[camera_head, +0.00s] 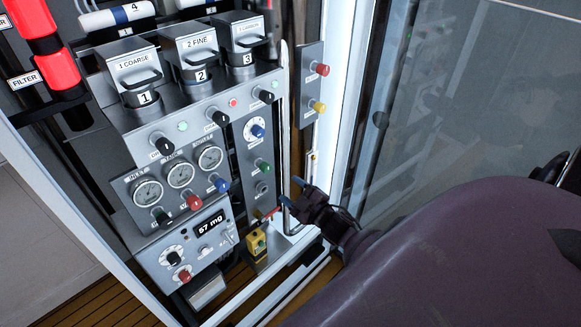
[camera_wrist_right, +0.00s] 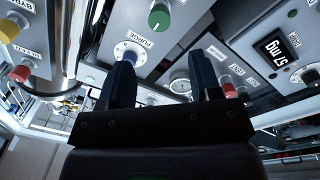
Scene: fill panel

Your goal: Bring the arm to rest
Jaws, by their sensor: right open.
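My right arm (camera_head: 455,255), a large dark purple link, comes in from the right in the head view. Whether the fingers touch the panel edge I cannot tell. My left gripper does not show.
Three labelled hoppers (camera_head: 198,60) sit on top of the panel. A side strip with a red knob (camera_head: 322,69) and a yellow knob (camera_head: 318,107) is above the gripper. A small yellow block (camera_head: 257,243) is below it. A glass pane (camera_head: 455,85) stands at the right.

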